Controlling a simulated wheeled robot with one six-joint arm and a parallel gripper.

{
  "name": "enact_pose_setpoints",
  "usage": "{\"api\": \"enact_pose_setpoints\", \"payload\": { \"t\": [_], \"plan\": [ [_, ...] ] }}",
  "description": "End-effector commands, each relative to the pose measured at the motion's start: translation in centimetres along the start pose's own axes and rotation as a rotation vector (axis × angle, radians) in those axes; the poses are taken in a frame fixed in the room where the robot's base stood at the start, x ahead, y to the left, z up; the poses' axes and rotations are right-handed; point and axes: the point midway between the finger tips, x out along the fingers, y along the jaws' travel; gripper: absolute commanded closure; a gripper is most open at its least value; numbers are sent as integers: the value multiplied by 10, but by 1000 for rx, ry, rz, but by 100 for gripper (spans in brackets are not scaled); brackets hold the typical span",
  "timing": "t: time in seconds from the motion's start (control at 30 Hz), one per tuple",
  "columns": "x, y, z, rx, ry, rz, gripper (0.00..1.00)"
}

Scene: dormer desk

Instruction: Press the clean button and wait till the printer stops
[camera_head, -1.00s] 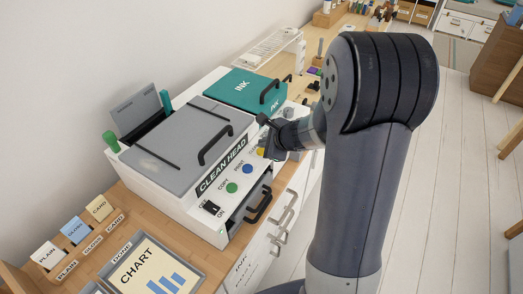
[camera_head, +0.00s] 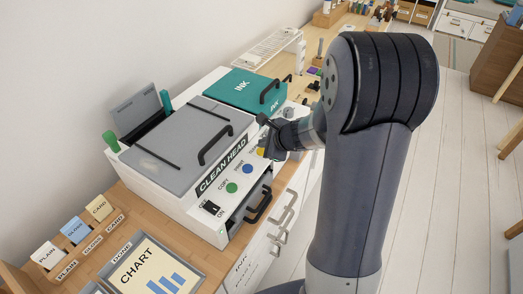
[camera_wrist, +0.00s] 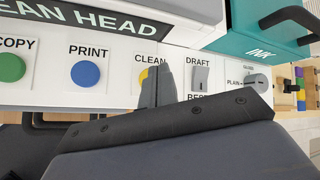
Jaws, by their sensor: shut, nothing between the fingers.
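The white printer (camera_head: 180,215) stands on the wooden desk, with a grey lid and a black sign reading CLEAN HEAD (camera_head: 222,166). The yellow clean button (camera_wrist: 143,76) is mostly hidden behind my gripper (camera_wrist: 160,72) in the wrist view; only its left edge shows under the word CLEAN. My gripper is shut and empty, its fingertips over the button; I cannot tell whether they touch or press it. In the head view my gripper (camera_head: 264,142) is at the right end of the button row. The blue print button (camera_wrist: 86,74) and green copy button (camera_wrist: 11,68) are uncovered.
The draft switch (camera_wrist: 199,80) and a paper dial (camera_wrist: 257,81) lie right of the clean button. A teal ink cover (camera_head: 245,88) is behind. The power switch (camera_head: 211,208) and a chart tray (camera_head: 150,270) are at the near left.

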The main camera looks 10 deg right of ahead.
Motion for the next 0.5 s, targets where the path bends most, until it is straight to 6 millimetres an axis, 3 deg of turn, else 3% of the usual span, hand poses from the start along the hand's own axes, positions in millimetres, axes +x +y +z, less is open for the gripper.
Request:
{"api": "enact_pose_setpoints", "payload": {
  "t": [0.5],
  "plan": [
    [6, 4, -4, 0, 0, 0, 100]
  ]
}}
